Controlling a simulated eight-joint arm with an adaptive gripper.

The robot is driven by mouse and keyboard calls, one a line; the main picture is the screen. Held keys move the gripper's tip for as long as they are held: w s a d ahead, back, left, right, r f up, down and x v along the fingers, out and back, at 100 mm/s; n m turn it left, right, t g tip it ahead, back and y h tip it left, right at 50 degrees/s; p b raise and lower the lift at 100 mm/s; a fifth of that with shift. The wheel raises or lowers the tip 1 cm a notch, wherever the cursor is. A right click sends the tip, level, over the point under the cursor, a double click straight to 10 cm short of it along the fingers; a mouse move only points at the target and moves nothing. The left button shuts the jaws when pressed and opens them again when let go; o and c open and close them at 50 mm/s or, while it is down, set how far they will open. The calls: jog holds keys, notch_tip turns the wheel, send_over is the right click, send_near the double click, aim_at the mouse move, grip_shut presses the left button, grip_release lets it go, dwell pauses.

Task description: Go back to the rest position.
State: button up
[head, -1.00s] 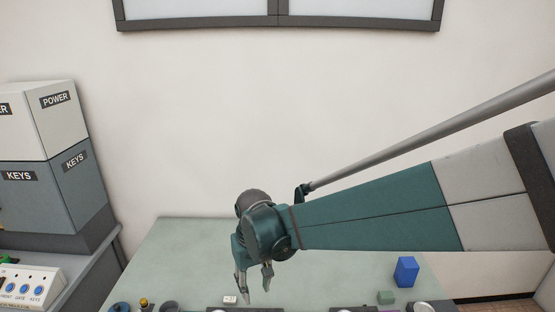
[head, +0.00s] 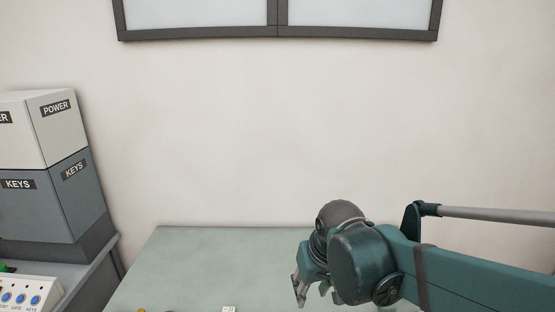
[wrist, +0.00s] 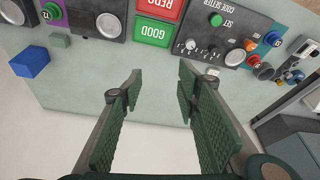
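My gripper (head: 318,292) hangs above the pale green table (head: 200,262) in the head view, at the right of the middle, with its fingers pointing down. In the wrist view the two green-padded fingers of my gripper (wrist: 157,92) stand wide apart. Nothing is between them but the view of the bare table top beyond. The gripper is open and empty. In the head view the arm's nearer part partly hides the right side of the table.
In the head view, KEYS (head: 50,200) and POWER (head: 45,125) boxes are stacked left, behind a button panel (head: 25,292).

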jog(key=s+d+r+m+t+h, duration=0.1)
jog(key=s+d+r+m+t, duration=0.1)
jog(key=s+d, duration=0.8)
jog(key=shift+d+r+m+t, duration=0.25)
jog(key=shift+d+t, duration=0.55)
jog(key=shift+d, duration=0.8)
jog(key=shift+w+a+f, duration=0.1)
jog(key=shift+w, duration=0.05)
dwell(2.2)
